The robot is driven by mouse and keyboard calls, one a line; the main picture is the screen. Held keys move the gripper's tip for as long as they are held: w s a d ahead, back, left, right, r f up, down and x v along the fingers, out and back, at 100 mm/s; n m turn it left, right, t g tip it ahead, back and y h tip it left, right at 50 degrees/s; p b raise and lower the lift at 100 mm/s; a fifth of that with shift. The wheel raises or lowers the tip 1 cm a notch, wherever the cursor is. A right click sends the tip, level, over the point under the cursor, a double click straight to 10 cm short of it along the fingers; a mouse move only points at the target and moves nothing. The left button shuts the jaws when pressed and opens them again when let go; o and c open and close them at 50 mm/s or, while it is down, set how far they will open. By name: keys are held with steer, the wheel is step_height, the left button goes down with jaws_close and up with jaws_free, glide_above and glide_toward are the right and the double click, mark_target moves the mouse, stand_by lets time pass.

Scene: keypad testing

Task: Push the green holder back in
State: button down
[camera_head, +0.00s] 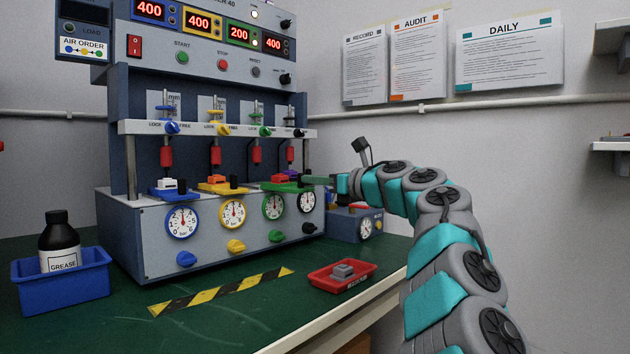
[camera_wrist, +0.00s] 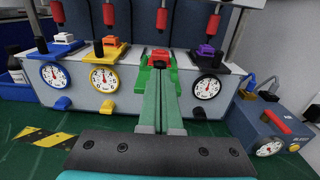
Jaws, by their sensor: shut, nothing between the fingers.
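The green holder (camera_head: 280,187) sits third from the left on the front ledge of the test machine, with a red keypad piece (camera_head: 281,178) on it. In the wrist view the green holder (camera_wrist: 144,78) shows on both sides of my fingers, with the red piece (camera_wrist: 159,56) just beyond the tips. My gripper (camera_head: 308,181) is shut and empty, reaching in from the right; its greenish fingers (camera_wrist: 160,74) point at the holder's front. The fingers hide the middle of the holder's front, and I cannot tell whether they touch it.
The blue holder (camera_wrist: 57,46), yellow holder (camera_wrist: 104,52) and black holder (camera_wrist: 208,58) stand on the same ledge. Dials line the machine's front below. A small blue box (camera_head: 345,226) stands right of the machine. A red tray (camera_head: 325,285) and blue bin (camera_head: 65,295) lie on the table.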

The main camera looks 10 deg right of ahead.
mark_target(284, 176)
steer(key=p+x, duration=0.9)
steer(key=shift+w+a+r, duration=0.1)
steer(key=shift+w+r, duration=0.05)
steer(key=shift+r, duration=0.15)
steer(key=shift+w+a+f+p, duration=0.1)
steer(key=shift+w+a+p, duration=0.1)
steer(key=shift+w+p, duration=0.15)
steer(key=shift+s, duration=0.1)
steer(key=shift+f, duration=0.1)
